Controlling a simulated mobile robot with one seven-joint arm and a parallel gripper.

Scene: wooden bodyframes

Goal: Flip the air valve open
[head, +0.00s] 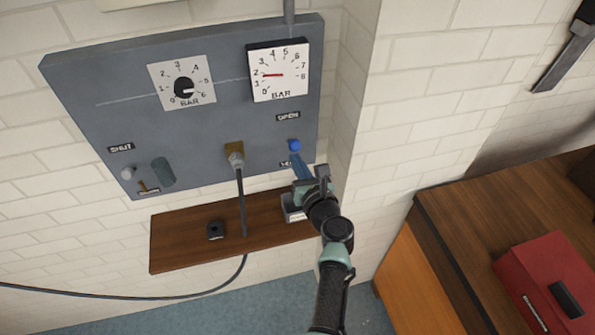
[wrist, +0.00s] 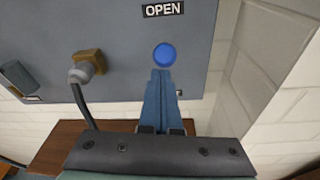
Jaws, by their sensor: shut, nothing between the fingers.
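A grey panel (head: 218,130) is on the white brick wall. A round blue knob (head: 294,146) sits at its lower right, below an OPEN label (head: 288,116); it also shows in the wrist view (wrist: 165,55). A second label (head: 287,163) below the knob is partly hidden. My gripper (head: 296,157) has its two blue-grey fingers shut together with nothing between them. In the wrist view the fingertips (wrist: 161,72) are just below the knob; whether they touch it I cannot tell. Any lever behind the fingers is hidden.
The panel has a red-needle gauge (head: 278,72), a black dial (head: 184,87), a brass hose fitting (head: 235,154) and a SHUT label (head: 121,148). A wooden shelf (head: 185,247) is below. A wall corner stands close right. A red box (head: 548,285) rests on a bench.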

